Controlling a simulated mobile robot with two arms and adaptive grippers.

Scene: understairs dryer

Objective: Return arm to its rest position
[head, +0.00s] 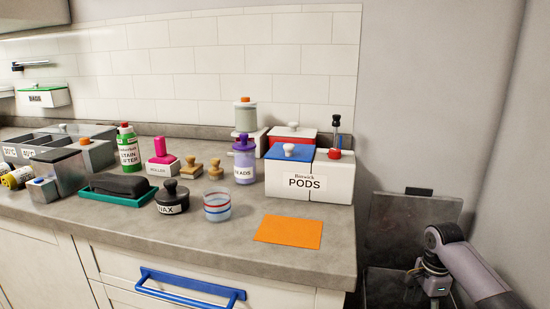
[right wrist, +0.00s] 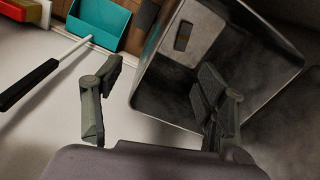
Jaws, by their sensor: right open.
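My right arm (head: 455,255) comes in from the right edge of the head view, to the right of the counter's end. Its gripper fingers are not clear in that view. In the right wrist view my right gripper (right wrist: 155,105) is open, its two fingers wide apart with nothing between them. The right finger overlaps the opening of a dark grey metal bin (right wrist: 265,50); I cannot tell whether it is inside. The left finger is over a pale surface. My left gripper is not in view.
The counter (head: 120,225) holds a PODS box (head: 325,184), an orange sheet (head: 288,232), a WAX pot (head: 172,205) and a glass cup (head: 217,207). A blue handle (head: 190,287) sticks out below. The wrist view shows a black-handled tool (right wrist: 30,80) and teal container (right wrist: 100,20).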

